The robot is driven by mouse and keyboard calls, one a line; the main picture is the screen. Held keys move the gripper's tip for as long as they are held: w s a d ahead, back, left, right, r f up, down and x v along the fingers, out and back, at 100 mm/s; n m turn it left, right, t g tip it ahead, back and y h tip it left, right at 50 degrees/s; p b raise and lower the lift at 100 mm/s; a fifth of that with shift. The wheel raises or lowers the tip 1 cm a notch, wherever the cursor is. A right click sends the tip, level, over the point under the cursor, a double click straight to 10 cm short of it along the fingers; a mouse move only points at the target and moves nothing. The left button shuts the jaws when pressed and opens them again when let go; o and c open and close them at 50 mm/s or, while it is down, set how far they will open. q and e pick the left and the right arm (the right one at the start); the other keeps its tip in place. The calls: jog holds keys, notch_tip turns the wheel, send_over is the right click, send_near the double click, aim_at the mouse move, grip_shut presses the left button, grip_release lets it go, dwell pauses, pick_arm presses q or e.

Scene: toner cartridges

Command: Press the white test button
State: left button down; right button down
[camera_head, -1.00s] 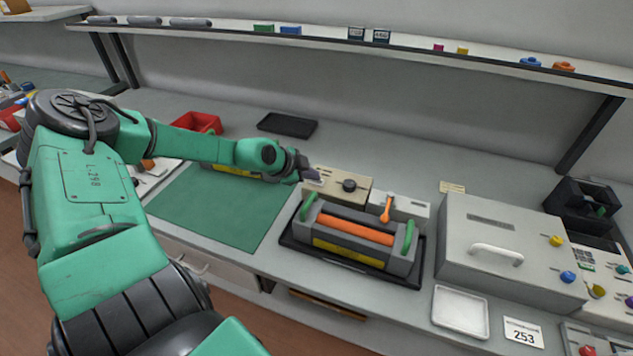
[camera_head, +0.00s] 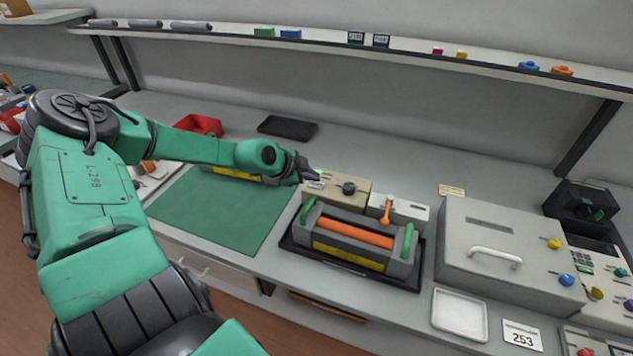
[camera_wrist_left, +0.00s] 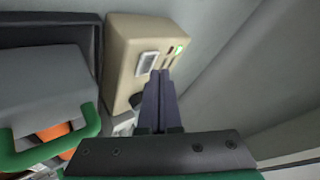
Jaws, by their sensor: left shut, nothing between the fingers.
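I cannot tell for certain which pale part is the white test button. My left gripper (camera_head: 316,176) is shut and empty at the box's left end. In the wrist view its fingertips (camera_wrist_left: 159,74) overlap the box face beside the pale plate; whether they touch is unclear. My right gripper is out of view.
A grey cartridge (camera_head: 335,229) with an orange roller and green handles sits on a black tray in front of the box. A grey unit with an orange lever (camera_head: 386,209) stands to the right. A green mat (camera_head: 215,213) lies left; a large grey cabinet (camera_head: 490,240) stands right.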

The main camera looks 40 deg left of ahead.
aim_at(313, 186)
pick_arm(q)
jog(key=shift+r, duration=0.2)
notch_tip(313, 186, up, 5)
jog(key=p, duration=0.4)
jog(key=shift+r+p, duration=0.1)
jog(key=shift+p, duration=0.3)
dwell(0.5)
